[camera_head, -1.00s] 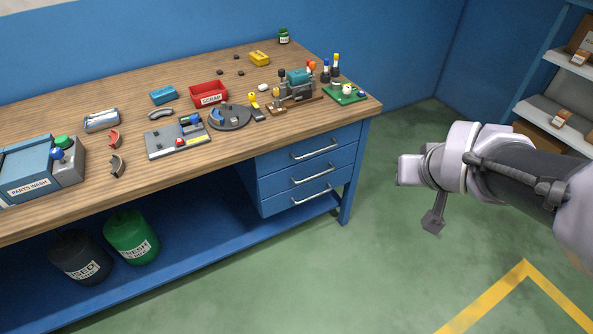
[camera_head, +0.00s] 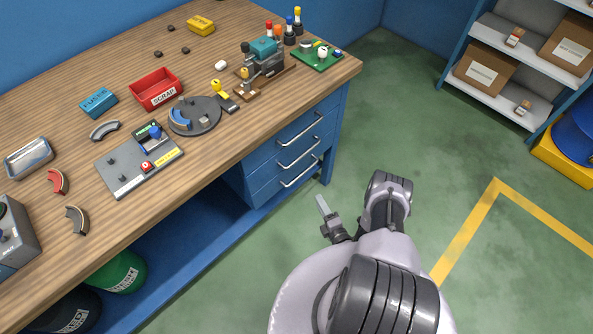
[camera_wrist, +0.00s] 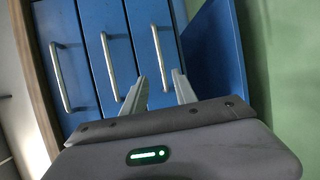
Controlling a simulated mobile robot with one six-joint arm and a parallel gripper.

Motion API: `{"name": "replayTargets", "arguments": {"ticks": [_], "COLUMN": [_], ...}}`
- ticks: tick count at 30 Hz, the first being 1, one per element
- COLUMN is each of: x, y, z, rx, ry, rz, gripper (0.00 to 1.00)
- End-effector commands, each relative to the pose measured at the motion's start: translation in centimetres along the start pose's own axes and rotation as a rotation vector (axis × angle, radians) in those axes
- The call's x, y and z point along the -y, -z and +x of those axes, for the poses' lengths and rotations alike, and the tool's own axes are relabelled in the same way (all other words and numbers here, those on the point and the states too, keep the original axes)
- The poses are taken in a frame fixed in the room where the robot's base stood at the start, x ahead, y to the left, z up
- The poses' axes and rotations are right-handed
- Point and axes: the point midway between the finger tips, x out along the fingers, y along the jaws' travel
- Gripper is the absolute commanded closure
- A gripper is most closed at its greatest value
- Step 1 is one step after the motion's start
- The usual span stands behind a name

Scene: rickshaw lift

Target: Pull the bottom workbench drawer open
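The blue bottom drawer (camera_head: 268,191) is the lowest of three under the workbench's right end, and it looks closed. Its silver bar handle (camera_head: 300,172) lies along its front. In the wrist view, turned sideways, the bottom drawer's handle (camera_wrist: 160,55) is the rightmost one. My gripper (camera_wrist: 159,75) is open, its two fingers apart, with the lower end of that handle seen between the tips. In the head view my gripper (camera_head: 322,202) is in front of the drawers and looks apart from the handle. I see nothing held.
The wooden worktop (camera_head: 225,150) carries a red scrap bin (camera_head: 155,90), a grey fixture plate and small parts. A blue bench leg (camera_head: 328,160) stands right of the drawers. Shelves with boxes (camera_head: 485,68) are at the back right. Green floor is open between.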

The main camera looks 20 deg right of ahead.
Motion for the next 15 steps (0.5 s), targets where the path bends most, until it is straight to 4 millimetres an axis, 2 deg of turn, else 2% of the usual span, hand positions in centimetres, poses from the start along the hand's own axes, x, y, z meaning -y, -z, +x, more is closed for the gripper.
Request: {"name": "replayTargets", "arguments": {"ticks": [7, 9, 15], "x": [-0.1, 0.4, 0.3], "y": [0.2, 0.2, 0.1], "z": [7.4, 9.6, 14.0], "rx": [-0.005, -0.004, -0.002], "ry": [-0.005, -0.004, -0.001], "rz": [0.0, 0.0, 0.003], "gripper": [0.66, 0.66, 0.66]}}
